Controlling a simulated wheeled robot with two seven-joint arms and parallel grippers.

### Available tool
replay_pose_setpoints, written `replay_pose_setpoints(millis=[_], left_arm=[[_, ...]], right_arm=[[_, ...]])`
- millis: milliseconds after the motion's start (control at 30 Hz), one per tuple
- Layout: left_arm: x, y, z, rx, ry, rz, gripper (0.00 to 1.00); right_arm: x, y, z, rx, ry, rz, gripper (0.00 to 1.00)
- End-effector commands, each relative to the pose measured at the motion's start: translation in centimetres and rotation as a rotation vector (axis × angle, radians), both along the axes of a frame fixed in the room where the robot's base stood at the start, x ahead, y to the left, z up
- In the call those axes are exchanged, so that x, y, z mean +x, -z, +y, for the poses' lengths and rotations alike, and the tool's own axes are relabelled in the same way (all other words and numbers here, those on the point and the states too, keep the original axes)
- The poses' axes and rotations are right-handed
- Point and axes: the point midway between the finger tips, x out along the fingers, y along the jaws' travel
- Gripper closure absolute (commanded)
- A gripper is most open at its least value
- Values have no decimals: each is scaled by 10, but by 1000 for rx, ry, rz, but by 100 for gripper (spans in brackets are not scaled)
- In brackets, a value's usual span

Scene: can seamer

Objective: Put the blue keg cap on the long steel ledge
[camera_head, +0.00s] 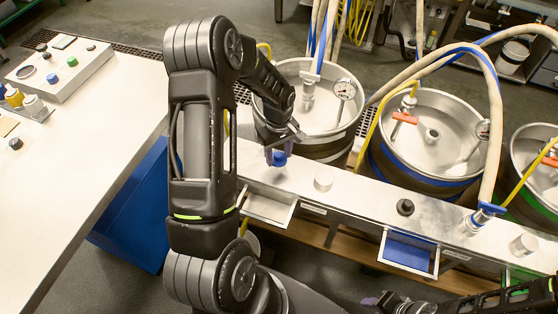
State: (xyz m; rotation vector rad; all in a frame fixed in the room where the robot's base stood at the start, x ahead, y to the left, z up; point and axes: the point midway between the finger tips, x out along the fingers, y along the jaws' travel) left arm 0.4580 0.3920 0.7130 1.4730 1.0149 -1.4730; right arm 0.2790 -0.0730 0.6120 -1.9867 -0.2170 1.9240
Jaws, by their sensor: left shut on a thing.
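My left gripper (275,152) points down at the left part of the long steel ledge (352,190). It is shut on the blue keg cap (280,159), a small blue piece at its fingertips. The cap is over or against the ledge top; I cannot tell whether it touches. My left arm hides the ledge's left end. My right gripper (383,300) is low at the bottom edge, in front of the ledge and apart from it. Its finger opening is too unclear to read.
Steel kegs (433,130) with hoses stand behind. Open trays (408,252) hang in front. A white table (90,140) is left.

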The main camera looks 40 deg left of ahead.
Motion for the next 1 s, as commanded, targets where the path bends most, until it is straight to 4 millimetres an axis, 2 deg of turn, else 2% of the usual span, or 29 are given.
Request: replay_pose_setpoints(millis=[167, 400, 800, 833, 1000], left_arm=[[-1, 6, 0, -2, 0, 2, 90], [-1, 36, 0, -2, 0, 2, 90], [0, 42, 0, 0, 0, 0, 90], [0, 41, 0, 0, 0, 0, 50], [0, 40, 0, -1, 0, 0, 36]], right_arm=[[0, -1, 0, 0, 0, 0, 64], [0, -4, 0, 0, 0, 0, 64], [0, 1, 0, 0, 0, 0, 64], [0, 0, 0, 0, 0, 0, 64], [0, -1, 0, 0, 0, 0, 64]])
